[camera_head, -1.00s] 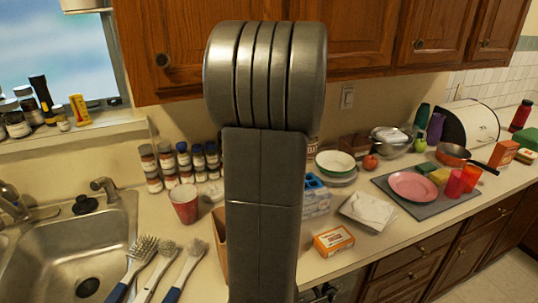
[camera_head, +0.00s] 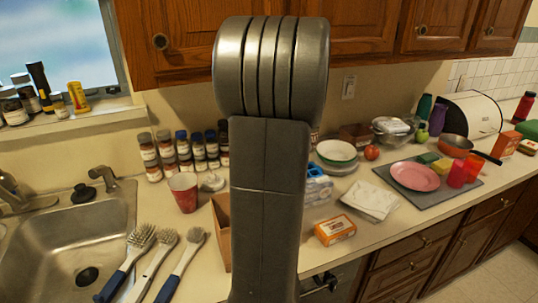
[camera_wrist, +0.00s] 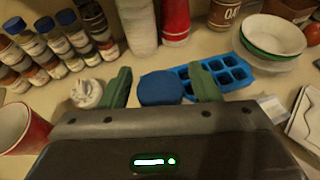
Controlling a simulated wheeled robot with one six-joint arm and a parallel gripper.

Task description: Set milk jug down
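In the wrist view a round blue cap (camera_wrist: 158,88), apparently the milk jug's top, sits between the two green fingers of my gripper (camera_wrist: 160,86). The fingers are spread, with a narrow gap showing on each side of the cap. The jug's body is hidden below my gripper's housing, so I cannot see whether its base touches the counter (camera_head: 345,270). In the head view my arm hides both the jug and my gripper.
A red cup (camera_head: 184,192), small jars (camera_head: 190,152) and a white garlic-like item (camera_wrist: 88,93) stand left. A blue ice tray (camera_wrist: 217,74) is close behind the cap on the right. Brushes (camera_head: 160,262) lie by the sink. An orange-white box (camera_head: 335,229) lies right.

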